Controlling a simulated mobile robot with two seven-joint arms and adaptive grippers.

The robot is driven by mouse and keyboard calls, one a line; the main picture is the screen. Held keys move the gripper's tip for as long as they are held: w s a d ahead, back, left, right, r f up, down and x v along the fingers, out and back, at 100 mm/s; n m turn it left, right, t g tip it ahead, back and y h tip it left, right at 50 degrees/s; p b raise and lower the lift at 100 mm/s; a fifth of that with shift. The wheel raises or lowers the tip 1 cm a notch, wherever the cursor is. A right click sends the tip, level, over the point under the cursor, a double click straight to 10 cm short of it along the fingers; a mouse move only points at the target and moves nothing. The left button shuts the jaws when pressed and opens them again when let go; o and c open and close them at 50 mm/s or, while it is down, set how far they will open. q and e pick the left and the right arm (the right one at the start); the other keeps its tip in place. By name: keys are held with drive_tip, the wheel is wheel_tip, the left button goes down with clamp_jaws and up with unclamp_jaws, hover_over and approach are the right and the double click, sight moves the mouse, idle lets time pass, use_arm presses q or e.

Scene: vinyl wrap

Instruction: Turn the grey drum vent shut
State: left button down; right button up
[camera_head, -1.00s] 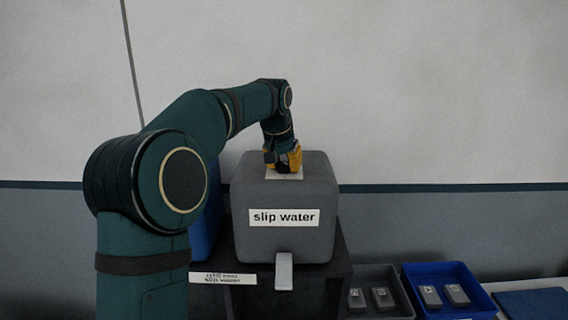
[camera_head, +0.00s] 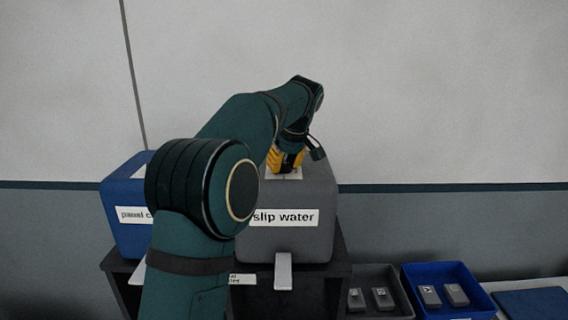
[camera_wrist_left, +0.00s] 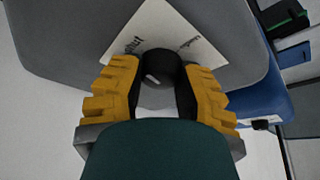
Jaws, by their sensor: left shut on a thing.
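The grey drum (camera_head: 310,240), labelled "slip water", stands on a dark stand in the head view. Its vent is a dark knob (camera_wrist_left: 158,72) on a white label (camera_wrist_left: 150,35) on the drum's top, seen in the left wrist view. My left gripper (camera_head: 286,166) reaches down onto the drum top from above. In the wrist view its yellow-backed fingers (camera_wrist_left: 160,90) are on both sides of the vent knob and shut on it. In the head view the gripper hides the knob. My right gripper is not in view.
A blue drum (camera_head: 125,225) stands left of the grey one, partly behind my arm. A light grey tap (camera_head: 283,271) sticks out at the grey drum's front. A grey bin (camera_head: 372,310) and a blue bin (camera_head: 440,272) with small blocks sit to the right.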

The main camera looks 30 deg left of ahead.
use_arm(q)
drive_tip(key=shift+f+n+g, duration=0.15)
drive_tip(key=shift+n+g, duration=0.35)
drive_tip(key=shift+n, duration=0.7)
drive_tip(key=c, duration=0.5)
unclamp_jaws()
drive_tip(key=shift+a, duration=0.1)
drive_tip(key=shift+c, duration=0.2)
drive_tip(key=v, duration=1.2)
